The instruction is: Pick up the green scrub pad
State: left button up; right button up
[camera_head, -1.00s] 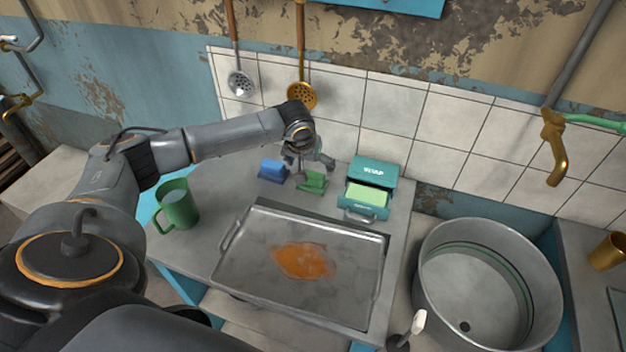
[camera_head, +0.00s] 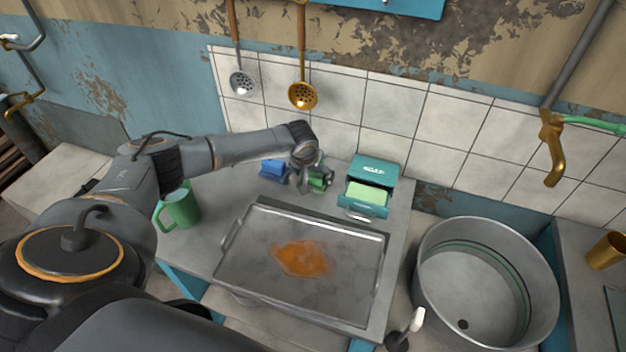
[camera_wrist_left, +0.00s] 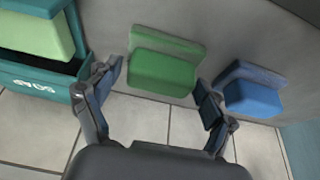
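The green scrub pad (camera_head: 319,181) lies on the grey counter between a blue scrub pad (camera_head: 273,169) and the teal soap box (camera_head: 375,170). My left gripper (camera_head: 312,185) is down at the green pad and partly covers it in the head view. In the left wrist view, the green pad (camera_wrist_left: 164,68) lies ahead of and between the two spread fingers of the left gripper (camera_wrist_left: 155,92). The fingers are open, and I cannot tell whether they touch the pad. The blue pad (camera_wrist_left: 254,92) is just outside the right-hand finger. My right gripper is not in view.
The soap box's open drawer holds a light green block (camera_head: 367,194). A metal tray (camera_head: 225,262) with an orange stain lies in front. A green mug (camera_head: 180,208) stands at left, near my arm. A large metal basin (camera_head: 432,290) is at right.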

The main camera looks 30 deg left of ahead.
pick_arm(q)
jog(key=c, duration=0.8)
jog(key=shift+o, duration=0.2)
jog(key=shift+r, duration=0.6)
jog(key=s+d+r+b, duration=0.3)
jog(key=s+r, duration=0.9)
jog(key=s, duration=0.1)
jog(key=shift+s+d, duration=0.25)
